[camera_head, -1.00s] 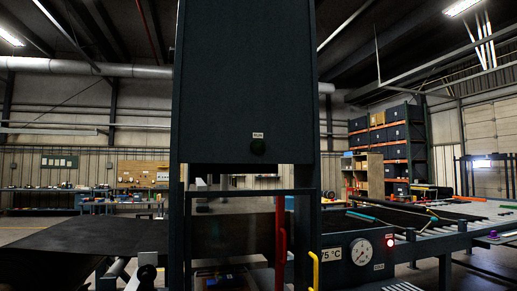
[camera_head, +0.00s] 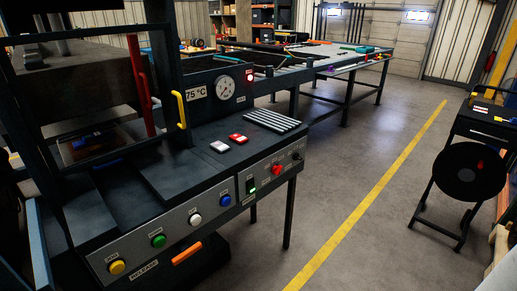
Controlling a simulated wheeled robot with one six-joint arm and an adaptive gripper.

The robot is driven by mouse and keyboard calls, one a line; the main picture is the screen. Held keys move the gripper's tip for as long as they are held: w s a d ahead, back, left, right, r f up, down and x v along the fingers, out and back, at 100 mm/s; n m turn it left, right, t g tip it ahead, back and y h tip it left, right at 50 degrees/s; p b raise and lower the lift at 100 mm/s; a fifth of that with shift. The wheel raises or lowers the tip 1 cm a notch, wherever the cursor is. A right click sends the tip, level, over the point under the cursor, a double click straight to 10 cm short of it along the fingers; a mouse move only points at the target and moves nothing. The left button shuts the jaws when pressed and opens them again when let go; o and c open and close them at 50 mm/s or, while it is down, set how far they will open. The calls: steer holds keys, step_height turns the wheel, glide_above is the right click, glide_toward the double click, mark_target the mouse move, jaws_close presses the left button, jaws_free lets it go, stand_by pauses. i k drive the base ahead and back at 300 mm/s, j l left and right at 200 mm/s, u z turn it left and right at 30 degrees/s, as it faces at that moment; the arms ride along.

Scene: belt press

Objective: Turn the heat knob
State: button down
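The press's front control panel (camera_head: 205,215) shows at the lower middle of the head view. At its right end are a red knob (camera_head: 277,170) and a small black knob (camera_head: 297,156). Their labels are too small to read, so I cannot tell which is the heat knob. A rocker switch (camera_head: 251,187) with a green glow sits left of the red knob. A sign on the press (camera_head: 196,93) reads 75 °C, beside a round white dial gauge (camera_head: 225,89). My gripper is not in view.
Blue (camera_head: 225,200), white (camera_head: 195,219), green (camera_head: 158,240) and yellow (camera_head: 117,267) buttons line the panel. An orange handle (camera_head: 187,252) is below it. Open floor with a yellow line (camera_head: 370,200) lies right of the press. A black stool (camera_head: 468,170) stands at the far right.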

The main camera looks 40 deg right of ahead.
mark_target(276, 170)
steer(key=i+l+z, duration=0.2)
steer(key=l, duration=0.25)
steer(key=i+l+z, duration=0.2)
steer(key=l, duration=0.2)
steer(key=l+z, duration=0.2)
steer(key=l, duration=0.2)
steer(key=i, duration=0.05)
